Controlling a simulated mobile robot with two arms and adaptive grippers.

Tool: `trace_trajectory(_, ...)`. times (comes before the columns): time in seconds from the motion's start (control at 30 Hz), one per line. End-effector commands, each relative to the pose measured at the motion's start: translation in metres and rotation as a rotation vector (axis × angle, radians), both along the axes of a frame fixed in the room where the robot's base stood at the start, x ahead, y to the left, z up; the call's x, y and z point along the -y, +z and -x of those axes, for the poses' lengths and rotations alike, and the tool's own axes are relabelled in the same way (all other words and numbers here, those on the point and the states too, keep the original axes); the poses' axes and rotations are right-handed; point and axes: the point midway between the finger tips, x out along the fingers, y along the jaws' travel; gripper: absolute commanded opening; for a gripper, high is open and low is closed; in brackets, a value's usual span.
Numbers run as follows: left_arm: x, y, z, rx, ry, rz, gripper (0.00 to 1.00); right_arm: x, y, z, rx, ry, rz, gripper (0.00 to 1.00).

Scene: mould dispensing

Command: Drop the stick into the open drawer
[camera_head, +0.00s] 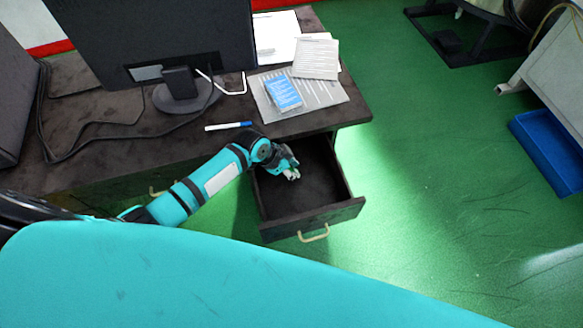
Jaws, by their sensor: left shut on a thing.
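The open drawer (312,215) is pulled out from the dark desk, with a pale handle on its front. Its visible floor is dark and bare. My left gripper (291,174) reaches over the desk's front edge and is over the back left part of the drawer. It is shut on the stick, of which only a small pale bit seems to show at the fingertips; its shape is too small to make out. I cannot tell how high the gripper is above the drawer floor. My right gripper is out of view.
A white marker with a blue cap (228,126) lies on the desk (110,160) near its front edge. A monitor (160,40), a blue box (283,93) and papers (315,58) are behind it. The green floor right of the drawer is clear. A blue tray (548,150) is far right.

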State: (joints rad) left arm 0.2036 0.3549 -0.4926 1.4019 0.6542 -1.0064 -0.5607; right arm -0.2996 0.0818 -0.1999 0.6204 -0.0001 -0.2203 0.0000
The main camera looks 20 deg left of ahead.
Motion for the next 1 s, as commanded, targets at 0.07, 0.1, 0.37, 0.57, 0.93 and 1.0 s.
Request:
trace_trajectory(0.07, 0.000, -0.004, 0.000, 0.000, 0.000, 0.000, 0.00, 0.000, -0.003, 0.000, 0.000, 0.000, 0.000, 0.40)
trace_trajectory(0.1, 0.000, -0.005, 0.000, 0.000, 0.000, 0.000, 0.00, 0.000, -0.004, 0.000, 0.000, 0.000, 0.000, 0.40)
trace_trajectory(0.37, 0.000, -0.008, 0.000, 0.001, 0.000, 0.001, 0.36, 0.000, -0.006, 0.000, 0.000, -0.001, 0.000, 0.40)
trace_trajectory(0.57, 0.000, -0.008, 0.000, 0.001, 0.000, 0.001, 0.50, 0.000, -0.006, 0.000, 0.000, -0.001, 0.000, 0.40)
trace_trajectory(0.93, -0.008, 0.009, 0.005, 0.003, 0.000, -0.002, 0.50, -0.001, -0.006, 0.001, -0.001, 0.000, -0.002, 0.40)
trace_trajectory(1.0, -0.012, 0.021, 0.010, 0.004, -0.001, -0.002, 0.50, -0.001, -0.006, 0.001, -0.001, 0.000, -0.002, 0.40)
